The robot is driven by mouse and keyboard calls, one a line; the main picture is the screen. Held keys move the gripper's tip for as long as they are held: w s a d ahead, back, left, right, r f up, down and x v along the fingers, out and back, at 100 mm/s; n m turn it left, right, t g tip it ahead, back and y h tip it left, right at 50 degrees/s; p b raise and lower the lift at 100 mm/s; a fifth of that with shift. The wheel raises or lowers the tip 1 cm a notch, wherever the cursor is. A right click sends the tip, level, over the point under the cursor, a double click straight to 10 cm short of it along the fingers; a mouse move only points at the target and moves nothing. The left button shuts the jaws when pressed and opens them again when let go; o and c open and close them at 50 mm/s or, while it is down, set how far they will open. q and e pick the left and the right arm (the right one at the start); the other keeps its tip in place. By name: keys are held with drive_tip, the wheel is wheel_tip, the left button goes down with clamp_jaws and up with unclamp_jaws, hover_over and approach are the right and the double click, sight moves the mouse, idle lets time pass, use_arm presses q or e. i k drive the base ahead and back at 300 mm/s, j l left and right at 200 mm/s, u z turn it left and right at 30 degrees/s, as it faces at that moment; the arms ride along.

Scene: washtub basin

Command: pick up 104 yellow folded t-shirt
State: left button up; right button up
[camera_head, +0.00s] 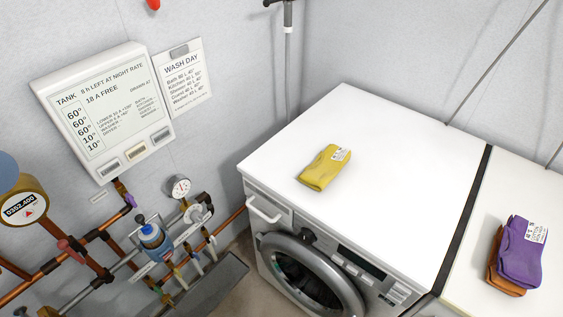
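A yellow folded t-shirt (322,170) lies flat on the white top of the washing machine (365,120), left of its middle. A small white printed label (341,154) shows at its upper right end; the print is too small to read. Neither of my grippers is in view, so I cannot tell their state or where they are relative to the shirt. Nothing covers the shirt.
A purple folded item (520,252) rests on an orange-brown one (497,275) on the white surface at right, past a dark gap (465,215). Pipes and valves (150,238) line the left wall below a panel (103,110). The machine top around the shirt is clear.

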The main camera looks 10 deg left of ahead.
sight(329, 163)
drive_tip(key=l+u, duration=0.45)
drive_tip(key=k+l+u, duration=0.2)
drive_tip(key=u, duration=0.3)
drive_tip(key=k+l+u, duration=0.15)
drive_tip(key=l+u, duration=0.3)
drive_tip(key=j, duration=0.1)
